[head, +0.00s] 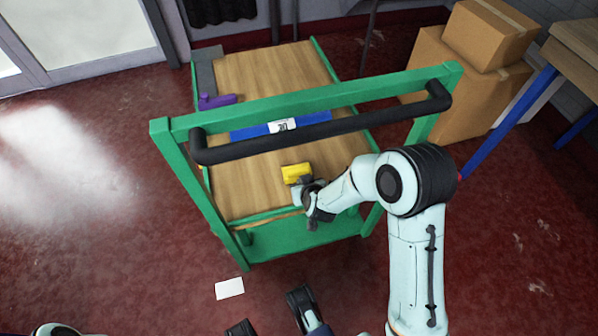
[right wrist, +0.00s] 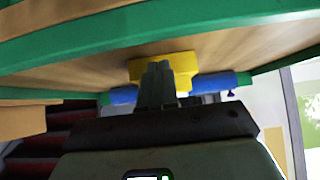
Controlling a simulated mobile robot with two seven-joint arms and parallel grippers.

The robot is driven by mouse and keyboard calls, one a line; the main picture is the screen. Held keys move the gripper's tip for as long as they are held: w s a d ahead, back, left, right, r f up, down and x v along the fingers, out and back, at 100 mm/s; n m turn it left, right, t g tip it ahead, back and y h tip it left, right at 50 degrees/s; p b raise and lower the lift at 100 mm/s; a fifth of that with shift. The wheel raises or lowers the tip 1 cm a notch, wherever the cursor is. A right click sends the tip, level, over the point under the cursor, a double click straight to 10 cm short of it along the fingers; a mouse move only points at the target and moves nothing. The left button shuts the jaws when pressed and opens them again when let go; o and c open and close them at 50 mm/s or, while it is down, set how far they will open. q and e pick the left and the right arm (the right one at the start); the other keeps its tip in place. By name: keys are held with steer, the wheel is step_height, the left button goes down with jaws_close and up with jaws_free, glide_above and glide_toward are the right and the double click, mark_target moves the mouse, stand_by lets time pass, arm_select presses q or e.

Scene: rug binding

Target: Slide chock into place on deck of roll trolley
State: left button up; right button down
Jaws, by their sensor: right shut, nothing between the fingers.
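The yellow chock (head: 297,173) lies on the wooden deck of the green-framed roll trolley (head: 240,188), near its front end. In the head view my right gripper (head: 308,203) is just in front of the chock, low over the deck's near edge. In the right wrist view the shut fingers (right wrist: 160,82) point at the chock (right wrist: 182,66) and cover part of it. They hold nothing; I cannot tell whether they touch it. A blue roll (head: 248,131) with a white label lies across the deck beyond the chock, partly hidden by the handle.
The trolley's black handle bar (head: 320,134) and green upper rail (head: 300,104) cross above the deck. A purple object (head: 217,101) sits at the deck's left side. Cardboard boxes (head: 450,85) stand at the right. A white card (head: 229,288) lies on the red floor.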

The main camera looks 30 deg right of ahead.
steer(key=shift+w+d+p, duration=0.25)
steer(key=shift+w+d, duration=0.25)
steer(key=shift+w, duration=1.65)
steer(key=shift+w+d+p, duration=0.25)
steer(key=shift+w+d, duration=0.3)
steer(key=shift+w, duration=1.65)
steer(key=shift+w+d+p, duration=0.25)
steer(key=shift+w+d, duration=0.25)
steer(key=shift+w, duration=1.65)
steer(key=shift+w+d, duration=0.2)
steer(key=shift+w, duration=0.5)
steer(key=shift+w+d, duration=0.2)
steer(key=shift+w, duration=0.5)
steer(key=shift+w+d, duration=0.2)
steer(key=shift+w, duration=0.5)
steer(key=shift+s+f, duration=0.1)
steer(key=shift+s, duration=0.05)
steer(key=shift+s, duration=0.4)
steer(key=shift+s+a+p, duration=0.35)
steer(key=shift+s, duration=0.55)
